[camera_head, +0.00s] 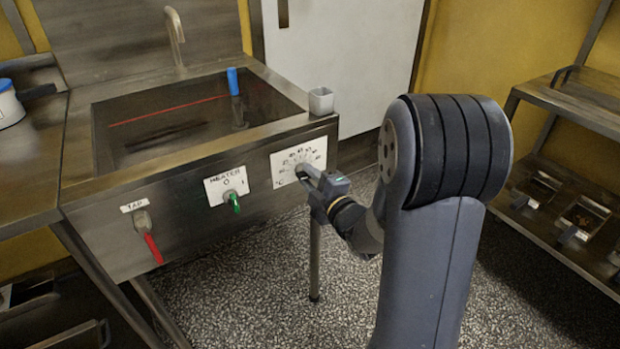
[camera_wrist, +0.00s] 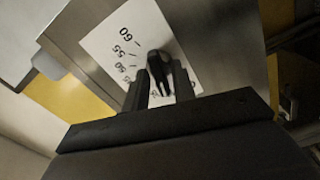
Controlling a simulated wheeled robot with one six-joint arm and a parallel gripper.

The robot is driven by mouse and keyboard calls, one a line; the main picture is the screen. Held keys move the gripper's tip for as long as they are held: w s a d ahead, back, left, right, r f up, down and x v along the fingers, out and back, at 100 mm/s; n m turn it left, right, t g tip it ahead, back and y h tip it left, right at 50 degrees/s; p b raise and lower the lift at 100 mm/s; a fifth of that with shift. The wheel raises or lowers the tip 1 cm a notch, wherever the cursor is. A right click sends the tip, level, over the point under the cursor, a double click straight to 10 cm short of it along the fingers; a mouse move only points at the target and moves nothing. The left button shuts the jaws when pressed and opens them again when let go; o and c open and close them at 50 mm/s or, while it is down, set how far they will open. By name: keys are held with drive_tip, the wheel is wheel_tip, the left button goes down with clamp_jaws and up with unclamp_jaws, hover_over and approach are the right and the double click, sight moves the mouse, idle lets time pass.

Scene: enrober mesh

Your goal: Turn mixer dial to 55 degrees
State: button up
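The mixer dial is on a white scale plate (camera_head: 312,154) at the right end of the sink unit's front panel. In the wrist view the plate (camera_wrist: 110,40) shows 60, 55 and further numbers that are hard to read. The dial's dark knob (camera_wrist: 157,66) has a pale pointer mark; its exact reading is unclear. My gripper (camera_head: 306,174) is at the dial, hiding most of the knob in the head view. In the wrist view my gripper (camera_wrist: 160,92) has one finger on each side of the knob, apart, with pale plate showing between.
A heater switch (camera_head: 232,196) and a red-handled tap (camera_head: 149,238) sit left on the same panel. A metal rack (camera_head: 575,100) stands right.

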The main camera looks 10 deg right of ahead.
drive_tip(key=shift+c, duration=1)
drive_tip(key=shift+m, duration=0.3)
drive_tip(key=m+b, duration=0.2)
drive_tip(key=m, duration=0.3)
drive_tip(key=shift+r, duration=0.1)
drive_tip(key=m+p, duration=0.3)
drive_tip(key=m, duration=1.5)
drive_tip(key=shift+w+d+r+m, duration=0.1)
drive_tip(key=shift+m, duration=0.6)
